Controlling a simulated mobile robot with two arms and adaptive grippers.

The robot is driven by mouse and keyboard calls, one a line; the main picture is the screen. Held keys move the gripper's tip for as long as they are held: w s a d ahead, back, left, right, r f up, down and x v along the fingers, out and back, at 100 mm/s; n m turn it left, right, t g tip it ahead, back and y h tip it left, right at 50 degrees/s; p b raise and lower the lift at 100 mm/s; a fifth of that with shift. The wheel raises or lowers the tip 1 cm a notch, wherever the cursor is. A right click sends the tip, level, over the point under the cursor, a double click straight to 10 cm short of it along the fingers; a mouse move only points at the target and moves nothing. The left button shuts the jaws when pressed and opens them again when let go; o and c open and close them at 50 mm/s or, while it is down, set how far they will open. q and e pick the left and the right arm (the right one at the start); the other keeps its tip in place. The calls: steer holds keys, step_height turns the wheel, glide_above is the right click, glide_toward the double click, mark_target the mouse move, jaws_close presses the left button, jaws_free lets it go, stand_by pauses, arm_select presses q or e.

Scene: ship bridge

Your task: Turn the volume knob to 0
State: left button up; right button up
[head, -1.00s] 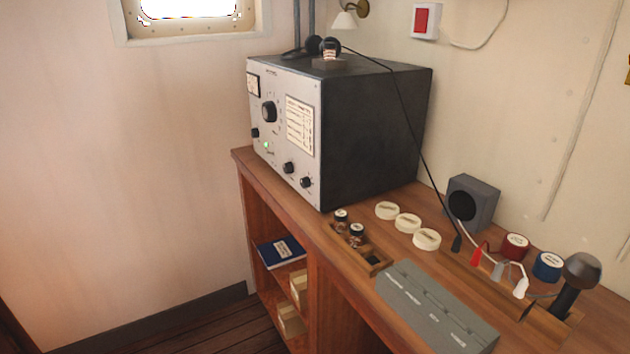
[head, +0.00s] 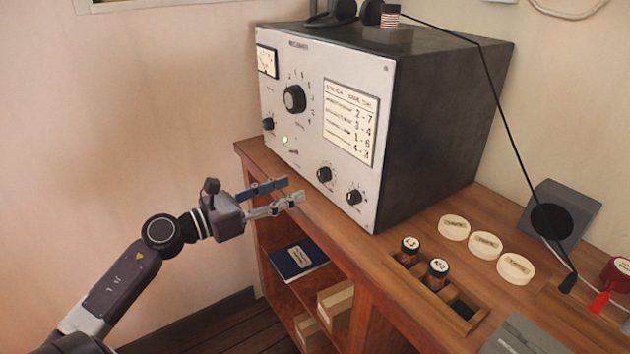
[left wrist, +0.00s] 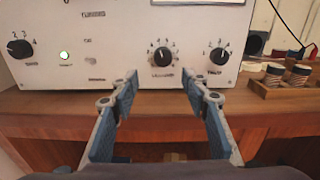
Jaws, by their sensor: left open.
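The radio's pale front panel (head: 330,110) carries several black knobs. Two small knobs sit low on its right part: one (head: 324,174) and, to its right, another (head: 354,195). The left wrist view shows the same pair, the first (left wrist: 163,56) and the second (left wrist: 219,56), with numbers around them. The labels below are too blurred to tell surely which is volume. My left gripper (head: 295,190) is open and empty in front of the panel, apart from the knobs. In the left wrist view, the first knob appears between and beyond the fingertips (left wrist: 161,78).
A larger knob (head: 294,99) and a small one (head: 268,124) sit further left on the panel. The wooden desk edge (head: 290,180) runs below the panel. Capped jars (head: 438,274) stand in a wooden rack at right. Pale round discs (head: 484,245) lie behind it.

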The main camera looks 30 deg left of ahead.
mark_target(320, 177)
arm_select(q)
steer(key=shift+m, duration=0.3)
steer(key=x, duration=0.2)
steer(key=p+x, duration=0.1)
steer(key=x, duration=0.1)
steer(key=r+p+x, duration=0.1)
steer(key=x, duration=0.1)
steer(key=shift+d, duration=0.25)
steer(key=shift+x, duration=0.8)
steer(key=shift+f, duration=0.2)
steer(key=shift+c, duration=0.8)
jaws_close()
arm_select(e)
step_height(320, 177, up, 2)
steer(key=shift+a+r, duration=0.1)
steer(key=shift+r, duration=0.05)
